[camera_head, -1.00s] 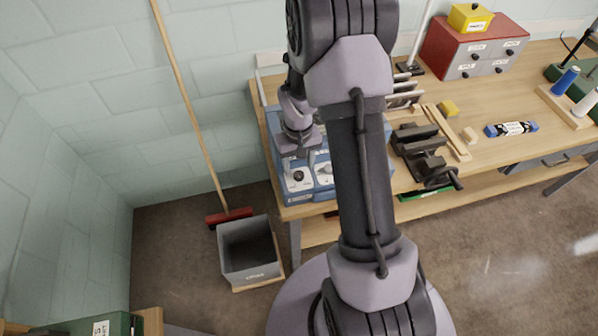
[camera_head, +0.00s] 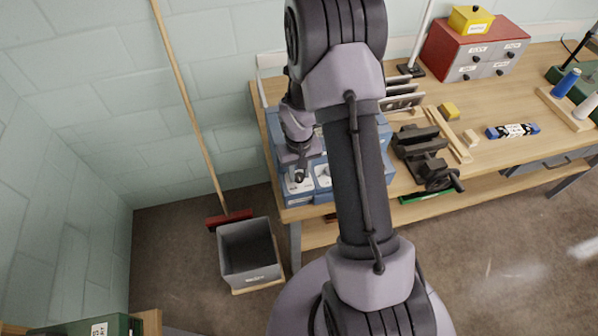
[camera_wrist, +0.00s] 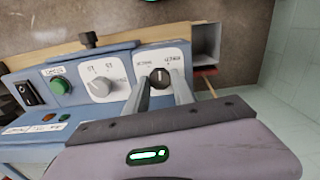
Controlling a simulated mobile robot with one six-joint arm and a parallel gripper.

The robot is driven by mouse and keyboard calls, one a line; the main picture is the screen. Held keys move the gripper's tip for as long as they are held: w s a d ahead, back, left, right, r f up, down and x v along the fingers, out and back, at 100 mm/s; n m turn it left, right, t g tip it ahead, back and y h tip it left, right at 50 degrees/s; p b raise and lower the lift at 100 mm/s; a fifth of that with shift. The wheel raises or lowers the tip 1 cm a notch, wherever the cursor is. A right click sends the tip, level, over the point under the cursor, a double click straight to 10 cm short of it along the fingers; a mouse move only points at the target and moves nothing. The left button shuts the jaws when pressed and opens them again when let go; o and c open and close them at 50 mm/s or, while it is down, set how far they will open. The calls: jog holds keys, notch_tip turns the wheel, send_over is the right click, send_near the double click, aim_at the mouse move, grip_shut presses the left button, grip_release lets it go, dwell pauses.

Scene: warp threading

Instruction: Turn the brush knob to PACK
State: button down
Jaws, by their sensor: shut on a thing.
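The brush knob (camera_wrist: 160,77) is a small black dial with a pale pointer line, on a white label plate (camera_wrist: 172,55) with small printed words at the end of the blue panel. In the wrist view my gripper (camera_wrist: 163,82) has its two grey fingers on either side of this knob and is shut on it. The pointer stands roughly upright in that view, between the printed words. In the head view my gripper (camera_head: 300,177) reaches down to the front of the blue machine (camera_head: 323,185), and the knob is mostly hidden there.
Beside it on the panel are a larger grey knob (camera_wrist: 99,87), a green button (camera_wrist: 60,85) and a black rocker switch (camera_wrist: 28,92). A grey bin (camera_head: 249,252) and a broom (camera_head: 193,115) stand left of the bench. A vise (camera_head: 421,155) sits to the right.

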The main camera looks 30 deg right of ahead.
jog(key=shift+n, duration=0.3)
jog(key=n, duration=0.4)
jog(key=shift+n, duration=2.9)
jog(key=c, duration=1.1)
grip_release()
